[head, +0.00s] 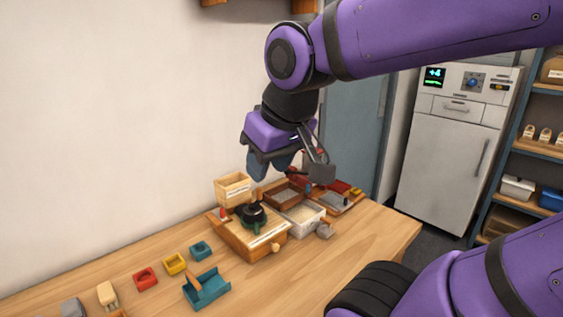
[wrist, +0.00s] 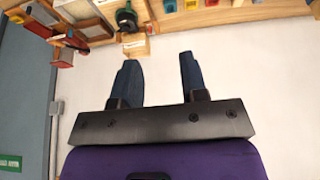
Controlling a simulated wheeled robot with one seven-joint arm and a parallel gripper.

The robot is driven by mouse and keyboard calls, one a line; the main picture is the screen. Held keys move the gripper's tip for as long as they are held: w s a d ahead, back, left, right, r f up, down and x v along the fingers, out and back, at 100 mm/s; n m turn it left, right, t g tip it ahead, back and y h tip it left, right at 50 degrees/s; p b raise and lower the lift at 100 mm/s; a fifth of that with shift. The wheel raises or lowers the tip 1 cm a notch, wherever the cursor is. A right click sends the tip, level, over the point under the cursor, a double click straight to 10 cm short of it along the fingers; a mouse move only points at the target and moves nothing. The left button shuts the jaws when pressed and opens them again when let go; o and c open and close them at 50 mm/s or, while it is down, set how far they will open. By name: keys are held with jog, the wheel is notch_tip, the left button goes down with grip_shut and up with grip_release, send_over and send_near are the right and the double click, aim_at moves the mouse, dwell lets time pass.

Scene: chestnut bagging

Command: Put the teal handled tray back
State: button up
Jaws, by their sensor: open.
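The teal handled tray (head: 211,291) sits on the wooden table near its front edge, in the lower middle of the head view. It is a shallow open tray with a wooden handle at its left. I cannot make it out in the wrist view. My gripper (head: 271,168) is raised above the back of the table, well above and to the right of the tray. Its two dark blue fingers stand apart with nothing between them, as the wrist view (wrist: 156,75) also shows.
Small teal (head: 200,250), yellow (head: 175,264) and red (head: 145,278) boxes stand behind and left of the tray. A wooden drawer box (head: 262,249) with a dark green-based device (head: 254,215) stands right of it. The table's right end (head: 385,232) is clear.

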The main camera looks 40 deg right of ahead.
jog(key=s, duration=0.2)
jog(key=shift+s+d+r, duration=0.2)
jog(key=shift+s+r, duration=0.1)
